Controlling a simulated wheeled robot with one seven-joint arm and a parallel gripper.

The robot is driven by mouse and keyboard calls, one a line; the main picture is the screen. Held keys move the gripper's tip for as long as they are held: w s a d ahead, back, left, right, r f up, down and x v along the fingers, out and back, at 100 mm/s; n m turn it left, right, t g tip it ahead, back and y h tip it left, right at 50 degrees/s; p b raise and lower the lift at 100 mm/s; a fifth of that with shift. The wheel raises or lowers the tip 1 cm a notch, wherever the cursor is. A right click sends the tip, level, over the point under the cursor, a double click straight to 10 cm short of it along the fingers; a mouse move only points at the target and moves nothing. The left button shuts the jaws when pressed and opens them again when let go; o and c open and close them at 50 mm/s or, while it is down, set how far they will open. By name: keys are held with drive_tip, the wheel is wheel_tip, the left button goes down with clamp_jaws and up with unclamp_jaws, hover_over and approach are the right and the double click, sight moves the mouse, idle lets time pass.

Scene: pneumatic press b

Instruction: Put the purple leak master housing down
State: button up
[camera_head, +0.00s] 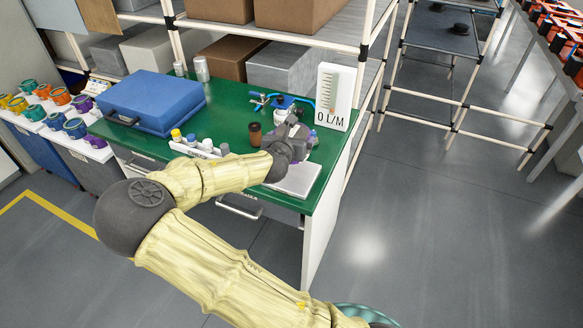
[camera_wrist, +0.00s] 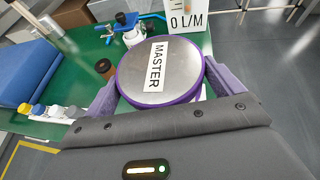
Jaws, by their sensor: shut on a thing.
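The purple leak master housing (camera_wrist: 160,72) fills the middle of the wrist view, with a round grey metal face, a purple rim and a label reading MASTER. My gripper (camera_wrist: 162,88) is shut on it, with one finger on each side. In the head view my gripper (camera_head: 299,140) is over the right end of the green table (camera_head: 235,118), and it and my arm hide most of the housing. I cannot tell whether the housing touches the surface below. A pale square plate (camera_head: 298,181) lies at the table's front right, beside my gripper.
A flow gauge marked 0 L/M (camera_head: 332,97) stands behind my gripper, with blue tubing fittings (camera_head: 283,101) to its left. A brown bottle (camera_head: 255,134) and a rack of small bottles (camera_head: 195,147) stand left. A blue case (camera_head: 152,102) covers the table's left end.

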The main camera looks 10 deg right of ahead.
drive_tip(key=shift+f, duration=2.4)
drive_tip(key=shift+f, duration=1.85)
drive_tip(key=shift+f, duration=0.15)
drive_tip(key=o, duration=1.1)
